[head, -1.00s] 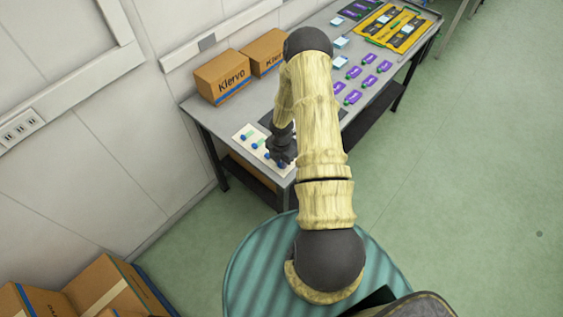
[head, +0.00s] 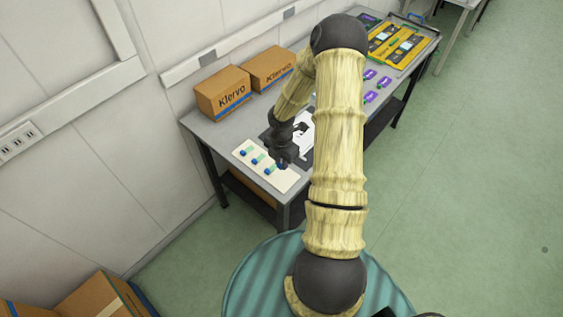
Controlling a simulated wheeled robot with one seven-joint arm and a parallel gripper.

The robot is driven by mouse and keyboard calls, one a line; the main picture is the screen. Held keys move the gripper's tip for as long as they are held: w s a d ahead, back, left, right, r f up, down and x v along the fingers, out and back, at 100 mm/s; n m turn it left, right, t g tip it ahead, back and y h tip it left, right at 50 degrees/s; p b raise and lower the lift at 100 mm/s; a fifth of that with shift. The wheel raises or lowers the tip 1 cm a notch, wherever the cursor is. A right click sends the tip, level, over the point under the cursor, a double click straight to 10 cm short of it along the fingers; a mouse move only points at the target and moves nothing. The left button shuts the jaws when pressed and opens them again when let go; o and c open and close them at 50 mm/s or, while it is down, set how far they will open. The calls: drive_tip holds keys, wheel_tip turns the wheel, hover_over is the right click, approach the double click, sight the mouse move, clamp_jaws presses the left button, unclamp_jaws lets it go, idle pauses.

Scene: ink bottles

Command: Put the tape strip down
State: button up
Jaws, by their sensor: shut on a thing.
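My gripper (head: 283,163) points down over the right part of a cream card (head: 282,184) at the near end of the grey table. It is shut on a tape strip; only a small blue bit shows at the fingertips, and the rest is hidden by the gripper. I cannot tell whether the held strip touches the card.
A dark mat with a white piece (head: 306,127) lies behind the gripper, partly hidden by my arm. Two Klervo cartons (head: 223,93) (head: 270,68) stand along the wall side. Purple labelled items (head: 370,97) and a yellow-and-black tray (head: 400,42) are farther along the table.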

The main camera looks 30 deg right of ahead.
idle(0.3)
drive_tip(key=shift+w+a+f+m, duration=0.1)
drive_tip(key=shift+w+a+m, duration=0.05)
drive_tip(key=shift+a+m, duration=0.45)
drive_tip(key=w+a+m+b, duration=0.1)
drive_tip(key=a+m+b, duration=0.2)
drive_tip(key=a+m, duration=1)
drive_tip(key=m, duration=0.7)
drive_tip(key=shift+w+m, duration=0.4)
